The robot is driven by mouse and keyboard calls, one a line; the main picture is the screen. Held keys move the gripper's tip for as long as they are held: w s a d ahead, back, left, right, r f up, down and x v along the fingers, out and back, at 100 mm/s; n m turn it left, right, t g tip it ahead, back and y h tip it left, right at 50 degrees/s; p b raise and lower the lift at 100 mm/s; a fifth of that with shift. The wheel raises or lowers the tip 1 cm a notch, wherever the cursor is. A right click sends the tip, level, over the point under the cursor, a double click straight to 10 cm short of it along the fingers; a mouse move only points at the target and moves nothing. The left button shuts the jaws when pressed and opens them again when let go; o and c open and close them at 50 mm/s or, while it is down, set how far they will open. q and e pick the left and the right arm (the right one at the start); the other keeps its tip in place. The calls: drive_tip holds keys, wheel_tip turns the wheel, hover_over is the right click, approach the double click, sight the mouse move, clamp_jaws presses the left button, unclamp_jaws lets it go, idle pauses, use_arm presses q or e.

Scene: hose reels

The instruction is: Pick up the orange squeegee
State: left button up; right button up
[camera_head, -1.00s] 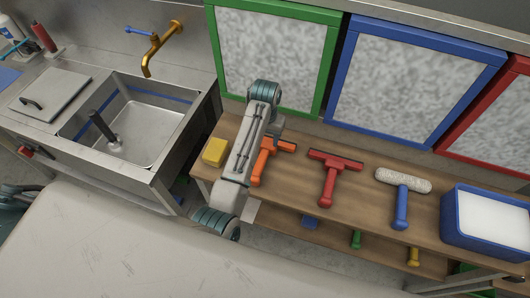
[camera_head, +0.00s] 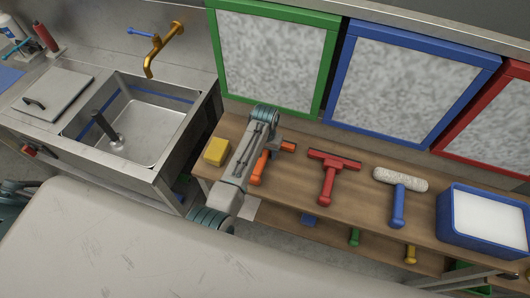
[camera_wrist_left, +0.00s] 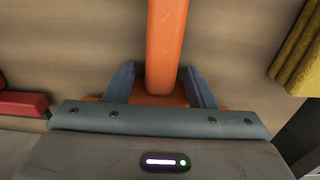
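The orange squeegee (camera_head: 260,166) lies on the wooden bench, partly hidden behind my left arm in the head view. In the left wrist view its orange handle (camera_wrist_left: 163,45) runs up the middle of the picture, and part of its head shows low behind the gripper. My left gripper (camera_wrist_left: 161,82) is open, with one blue-grey finger on each side of the handle. Small gaps show between the fingers and the handle. In the head view the left gripper (camera_head: 274,145) is at the squeegee, mostly hidden by the arm. My right gripper is not in view.
On the wooden bench (camera_head: 298,185), a yellow sponge (camera_head: 216,151) lies left of the squeegee. A red squeegee (camera_head: 330,175), a blue-handled roller (camera_head: 399,195) and a blue tub (camera_head: 485,220) are to the right. A metal sink (camera_head: 140,120) stands left; framed panels stand behind.

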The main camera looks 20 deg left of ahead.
use_arm(q)
drive_tip(key=c, duration=0.9)
drive_tip(key=shift+r, duration=0.15)
drive_tip(key=shift+r, duration=0.3)
wheel_tip(320, 180, up, 8)
drive_tip(key=b, duration=0.3)
drive_tip(key=shift+r, duration=0.6)
